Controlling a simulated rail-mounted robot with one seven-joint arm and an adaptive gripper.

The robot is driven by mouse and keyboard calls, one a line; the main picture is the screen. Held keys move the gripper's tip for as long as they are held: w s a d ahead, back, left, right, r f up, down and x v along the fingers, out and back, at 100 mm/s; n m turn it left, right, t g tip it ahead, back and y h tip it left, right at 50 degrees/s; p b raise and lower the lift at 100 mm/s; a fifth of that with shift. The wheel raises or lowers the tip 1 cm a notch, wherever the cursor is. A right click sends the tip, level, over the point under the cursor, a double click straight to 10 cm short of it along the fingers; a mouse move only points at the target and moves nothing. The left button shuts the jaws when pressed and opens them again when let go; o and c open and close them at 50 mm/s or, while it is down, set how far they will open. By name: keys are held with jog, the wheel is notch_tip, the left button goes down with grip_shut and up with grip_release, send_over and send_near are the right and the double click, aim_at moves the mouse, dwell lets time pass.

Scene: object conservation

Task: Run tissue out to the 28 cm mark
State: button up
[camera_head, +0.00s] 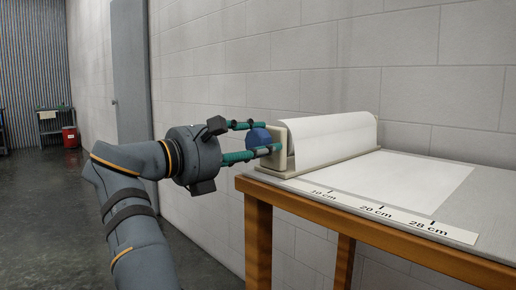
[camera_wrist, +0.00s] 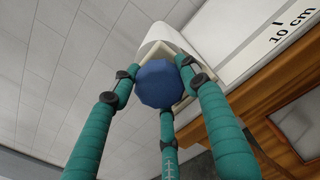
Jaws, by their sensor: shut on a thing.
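A white tissue roll (camera_head: 330,136) sits in a cream holder (camera_head: 284,150) at the left end of the table. A flat white sheet (camera_head: 410,180) runs right from it over the tabletop. Its far edge lies close to the 28 cm tick on the scale strip (camera_head: 375,209). A blue faceted knob (camera_head: 259,137) is on the holder's left end. My gripper (camera_head: 271,136) has its green fingers around the knob and is shut on it. The wrist view shows the fingers around the knob (camera_wrist: 158,84), with the roll behind it.
The wooden-framed table (camera_head: 340,205) has bare grey top to the right of the sheet. A block wall (camera_head: 410,80) stands close behind it. Open floor (camera_head: 55,210) lies to the left, with a small cart (camera_head: 57,122) far back.

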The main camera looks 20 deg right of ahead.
jog(key=shift+f+m, duration=0.1)
jog(key=shift+m, duration=1.1)
jog(key=shift+b, duration=0.3)
jog(key=o, duration=1.2)
jog(key=shift+a, duration=0.1)
jog(key=v, duration=1.1)
jog(key=shift+s+a, duration=0.25)
jog(key=shift+a, duration=0.1)
